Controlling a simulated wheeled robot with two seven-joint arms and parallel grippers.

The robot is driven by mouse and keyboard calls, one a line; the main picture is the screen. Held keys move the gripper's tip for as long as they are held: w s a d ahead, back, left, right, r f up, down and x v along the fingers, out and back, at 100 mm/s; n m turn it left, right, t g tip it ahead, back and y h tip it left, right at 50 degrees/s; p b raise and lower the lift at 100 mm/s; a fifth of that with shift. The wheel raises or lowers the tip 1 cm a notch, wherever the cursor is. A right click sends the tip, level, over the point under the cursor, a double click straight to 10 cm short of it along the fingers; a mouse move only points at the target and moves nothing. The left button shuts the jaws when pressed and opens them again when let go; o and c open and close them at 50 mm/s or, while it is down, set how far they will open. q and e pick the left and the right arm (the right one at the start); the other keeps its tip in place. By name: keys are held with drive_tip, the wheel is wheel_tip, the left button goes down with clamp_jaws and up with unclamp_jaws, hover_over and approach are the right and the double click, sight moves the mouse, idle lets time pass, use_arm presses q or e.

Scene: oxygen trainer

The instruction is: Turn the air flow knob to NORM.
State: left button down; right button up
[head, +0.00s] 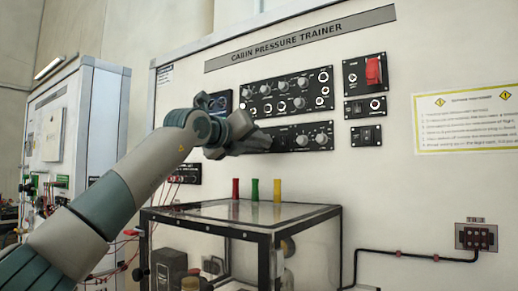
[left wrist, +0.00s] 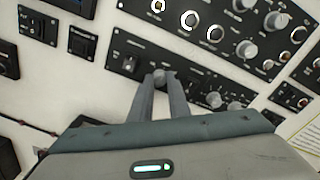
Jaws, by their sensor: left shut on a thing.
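The lower black control panel (head: 325,128) is on the cream wall board under the sign "CABIN PRESSURE TRAINER". It carries a row of grey knobs, and its labels are too small to read. My left gripper (head: 264,141) is at the left part of this panel and hides some of it. In the left wrist view its two fingers (left wrist: 162,84) are shut on a grey knob (left wrist: 163,74), on either side of it. I cannot read which setting the knob points to. Two more knobs (left wrist: 213,99) are farther right on the same panel. My right gripper is not in view.
A larger panel (head: 262,88) with several knobs is just above. A panel with a red switch guard (head: 373,71) and small switch panels (head: 366,135) are to the right. A framed clear case (head: 240,216) with red, green and yellow pieces on top stands below.

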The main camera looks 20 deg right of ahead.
use_arm(q)
drive_tip(key=shift+r, duration=0.1)
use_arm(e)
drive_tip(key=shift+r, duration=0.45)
use_arm(q)
drive_tip(key=c, duration=1.7)
unclamp_jaws()
drive_tip(key=shift+s+a, duration=0.1)
drive_tip(key=shift+a, duration=0.05)
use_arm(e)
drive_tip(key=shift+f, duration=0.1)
